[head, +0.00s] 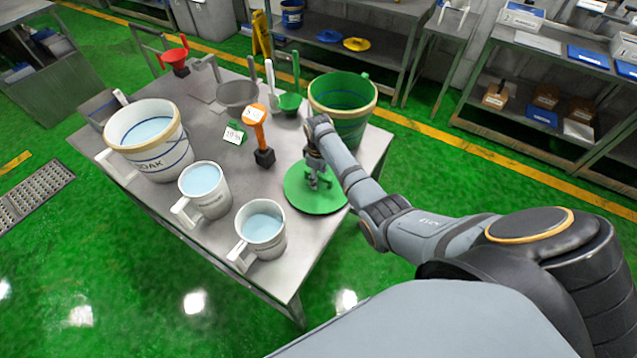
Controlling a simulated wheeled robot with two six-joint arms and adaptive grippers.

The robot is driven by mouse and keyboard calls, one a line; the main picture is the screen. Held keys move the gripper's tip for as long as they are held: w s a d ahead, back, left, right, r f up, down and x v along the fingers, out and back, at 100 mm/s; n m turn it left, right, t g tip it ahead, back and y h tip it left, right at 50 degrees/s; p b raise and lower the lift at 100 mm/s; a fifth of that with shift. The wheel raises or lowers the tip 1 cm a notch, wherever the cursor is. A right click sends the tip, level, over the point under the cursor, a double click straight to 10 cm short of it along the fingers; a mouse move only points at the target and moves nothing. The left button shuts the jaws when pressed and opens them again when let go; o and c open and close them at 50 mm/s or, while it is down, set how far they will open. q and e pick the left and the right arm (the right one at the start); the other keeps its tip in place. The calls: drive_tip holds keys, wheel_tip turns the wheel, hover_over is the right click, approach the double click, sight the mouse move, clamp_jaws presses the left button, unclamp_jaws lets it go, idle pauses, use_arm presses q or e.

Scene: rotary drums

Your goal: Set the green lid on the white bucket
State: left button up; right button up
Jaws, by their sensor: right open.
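The green lid (300,196) is a flat round disc on the right front part of the metal table. My right gripper (318,184) is open and points down over the lid's middle, around or just above a small grey part there; whether it touches cannot be told. The white bucket (172,158) stands upright at the table's left side, with a tan rim, blue bands and dark lettering. Its top is open and pale blue liquid shows inside. My left gripper is not in view.
Two white jugs (207,205) (268,240) with liquid stand in front, between bucket and lid. A green bucket (344,105) stands behind the lid.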

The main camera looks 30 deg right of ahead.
sight(319, 174)
drive_tip(key=shift+f, duration=0.2)
clamp_jaws()
idle(0.3)
wheel_tip(319, 174, up, 10)
drive_tip(key=shift+r+b, duration=0.2)
drive_tip(key=shift+b, duration=0.35)
drive_tip(key=shift+r, duration=0.1)
